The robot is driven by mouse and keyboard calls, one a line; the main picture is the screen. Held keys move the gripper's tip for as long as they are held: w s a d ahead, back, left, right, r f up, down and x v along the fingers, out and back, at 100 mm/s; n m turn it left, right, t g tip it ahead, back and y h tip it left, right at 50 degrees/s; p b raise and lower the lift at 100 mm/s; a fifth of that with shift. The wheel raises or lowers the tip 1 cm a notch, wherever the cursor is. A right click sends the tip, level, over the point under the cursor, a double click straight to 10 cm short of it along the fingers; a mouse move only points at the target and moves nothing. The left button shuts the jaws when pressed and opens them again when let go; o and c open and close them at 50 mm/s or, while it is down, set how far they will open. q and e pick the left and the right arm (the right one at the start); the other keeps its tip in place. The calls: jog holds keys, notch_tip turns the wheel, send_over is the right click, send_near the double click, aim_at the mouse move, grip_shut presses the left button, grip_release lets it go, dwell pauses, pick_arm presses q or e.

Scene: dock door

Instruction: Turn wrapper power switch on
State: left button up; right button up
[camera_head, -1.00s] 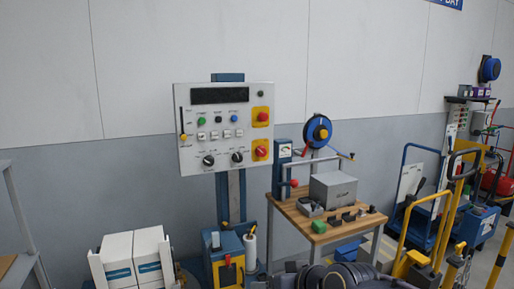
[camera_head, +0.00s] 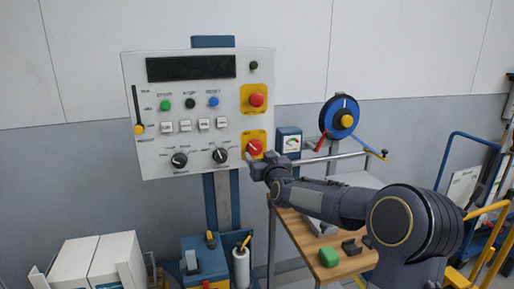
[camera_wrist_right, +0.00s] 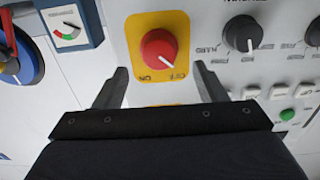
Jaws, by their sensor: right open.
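The red rotary power switch (camera_head: 254,148) sits on a yellow plate at the lower right of the white control panel (camera_head: 150,100). In the right wrist view, which is upside down, the red knob (camera_wrist_right: 158,48) has a white pointer line toward the label that seems to read OFF. My right gripper (camera_head: 257,164) is at the panel, just below and in front of the switch. In the wrist view its two fingers are apart, one on each side of the yellow plate, with nothing held; contact with the knob cannot be told. My left gripper is not in view.
A red button (camera_head: 256,99) on yellow is above the switch. Two black knobs (camera_head: 220,156) (camera_head: 179,160) are to its left. A blue reel (camera_head: 340,114) and a gauge (camera_head: 290,143) are to the right. A wooden table (camera_head: 343,266) stands below my right arm.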

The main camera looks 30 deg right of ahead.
aim_at(257, 150)
jog(key=shift+p+x, duration=0.65)
jog(key=shift+x, duration=2.05)
jog(key=shift+f, duration=0.1)
jog(key=c, duration=1)
